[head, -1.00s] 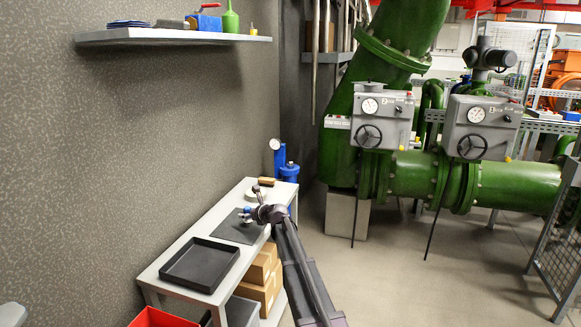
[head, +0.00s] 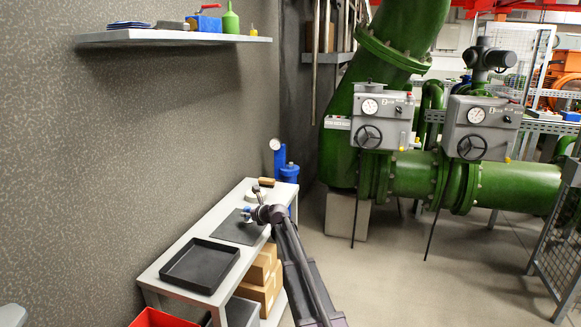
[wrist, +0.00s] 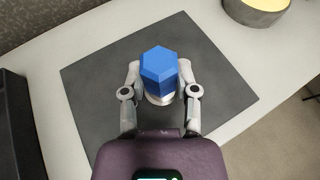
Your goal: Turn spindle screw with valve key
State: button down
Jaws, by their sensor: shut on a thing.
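A blue hexagonal piece (wrist: 158,66) with a pale round part below it sits between the fingers of my gripper (wrist: 159,90) in the wrist view. My gripper is shut on this piece. Both are over a dark square mat (wrist: 88,88) on the pale bench. In the head view my gripper (head: 249,214) is small, at the mat (head: 232,232) on the bench. I cannot tell whether the blue piece belongs to the valve key or to the spindle. No separate key or screw can be made out.
The bench (head: 155,272) also carries a black tray (head: 200,264) in front of the mat and a round pale object (wrist: 256,8) behind it. Blue equipment (head: 287,168) stands past the bench's far end. A wall shelf (head: 170,36) hangs above. Floor at the right is open.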

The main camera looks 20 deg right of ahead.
jog(key=shift+r+p, duration=2.3)
jog(key=shift+r, duration=0.15)
notch_tip(320, 180, up, 12)
jog(key=p, duration=1.1)
jog(key=shift+f+p, duration=0.2)
jog(key=shift+p, duration=0.1)
jog(key=shift+s, duration=0.1)
